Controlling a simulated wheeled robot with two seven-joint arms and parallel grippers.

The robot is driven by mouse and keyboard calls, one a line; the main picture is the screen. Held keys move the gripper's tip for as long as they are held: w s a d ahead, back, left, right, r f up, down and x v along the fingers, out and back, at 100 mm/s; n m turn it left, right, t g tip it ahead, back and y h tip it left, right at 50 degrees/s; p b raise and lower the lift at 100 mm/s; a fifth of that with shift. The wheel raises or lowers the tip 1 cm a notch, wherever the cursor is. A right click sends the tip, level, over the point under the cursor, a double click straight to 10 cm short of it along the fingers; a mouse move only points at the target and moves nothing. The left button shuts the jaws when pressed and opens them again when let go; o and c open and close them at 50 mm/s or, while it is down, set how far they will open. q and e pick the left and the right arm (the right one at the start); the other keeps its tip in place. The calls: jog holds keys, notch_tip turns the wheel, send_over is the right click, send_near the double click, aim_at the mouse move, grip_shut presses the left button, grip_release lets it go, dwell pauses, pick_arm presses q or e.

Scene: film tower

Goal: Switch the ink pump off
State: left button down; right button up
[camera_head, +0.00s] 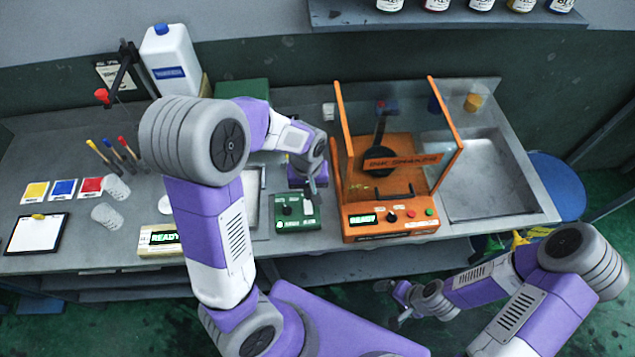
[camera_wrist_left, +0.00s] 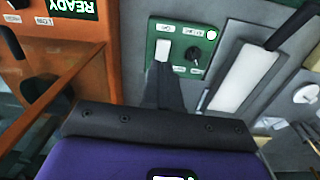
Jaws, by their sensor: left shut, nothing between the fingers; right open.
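A small green control box (camera_head: 297,224) sits at the counter's front edge, left of the orange machine. It carries a black knob and a white switch (camera_wrist_left: 163,50), clearest in the left wrist view, where the green panel (camera_wrist_left: 180,69) also shows. I cannot read its small labels or tell the switch's position for sure. My left gripper (camera_head: 313,192) is shut and empty, over the box. In the left wrist view its fingertips (camera_wrist_left: 160,66) are right by the white switch; contact cannot be told. My right gripper (camera_head: 393,302) is open and empty, low in front of the counter.
The orange ink-shaking machine (camera_head: 390,222) with clear side panels and a READY display stands right of the box. A sink (camera_head: 488,180) lies farther right. A cream box (camera_head: 157,240) with a READY display, colour cards and a clipboard (camera_head: 36,234) are on the left.

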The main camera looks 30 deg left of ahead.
pick_arm(q)
jog(key=r, duration=0.1)
jog(key=a+r, duration=0.1)
jog(key=r, duration=0.1)
jog(key=shift+w+n, duration=0.2)
jog(key=shift+n, duration=0.1)
pick_arm(e)
jog(key=shift+w+r, duration=0.25)
jog(key=shift+r, duration=0.05)
pick_arm(q)
jog(key=shift+w, duration=0.1)
jog(key=shift+w+a+r+p, duration=0.3)
jog(key=shift+w+a+p, duration=0.1)
jog(key=shift+w, duration=0.2)
pick_arm(e)
jog(key=shift+r, duration=0.35)
jog(key=shift+w, duration=0.1)
